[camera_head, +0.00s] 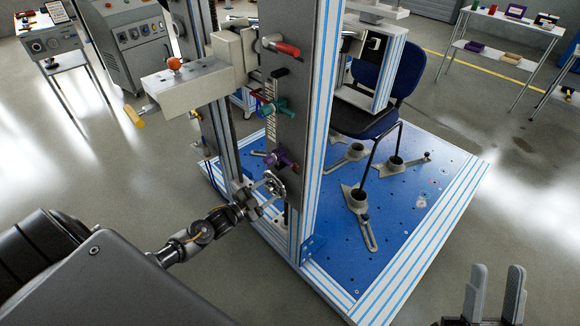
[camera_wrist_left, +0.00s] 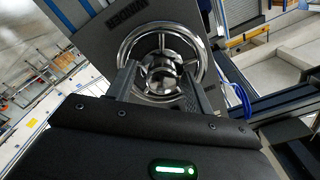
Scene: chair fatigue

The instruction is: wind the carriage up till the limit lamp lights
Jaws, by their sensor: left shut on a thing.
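A chrome spoked handwheel (camera_head: 274,183) sits low on the grey upright of the test rig. It fills the upper middle of the left wrist view (camera_wrist_left: 198,52), facing me, with a dark lettered plate (camera_wrist_left: 128,14) beside it. My left gripper (camera_head: 263,193) is at the wheel, its fingers (camera_wrist_left: 158,80) on either side of the hub area and shut on it. My right gripper (camera_head: 495,295) is empty and open at the bottom right, away from the rig. I cannot make out a lit limit lamp, nor tell which part is the carriage.
Above the wheel are a purple knob (camera_head: 280,160), a teal handle (camera_head: 273,107) and a red-handled lever (camera_head: 284,48). A dark blue chair (camera_head: 362,105) stands on the rig's blue baseplate (camera_head: 400,215).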

